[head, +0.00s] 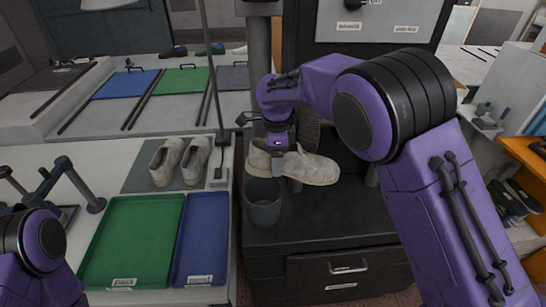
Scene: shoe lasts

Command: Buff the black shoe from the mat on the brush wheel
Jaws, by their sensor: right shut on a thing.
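My right gripper (278,156) points down and is shut on a grey-beige shoe (312,168), at its opening near the heel. The shoe is level, toe to the right. The dark brush wheel (308,128) is right behind and above the shoe, partly hidden by my right arm and the shoe. I cannot tell whether shoe and wheel touch. A pair of similar grey-beige shoes (167,162) stands on the grey mat (138,178) at the left. No black shoe shows on the mat.
A green tray (130,240) and a blue tray (203,240) lie before the mat. A grey bin (263,203) stands below the held shoe. A thin post (217,110) rises beside the mat. A dark metal stand (68,185) is at left. Several shoes sit on the back counter.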

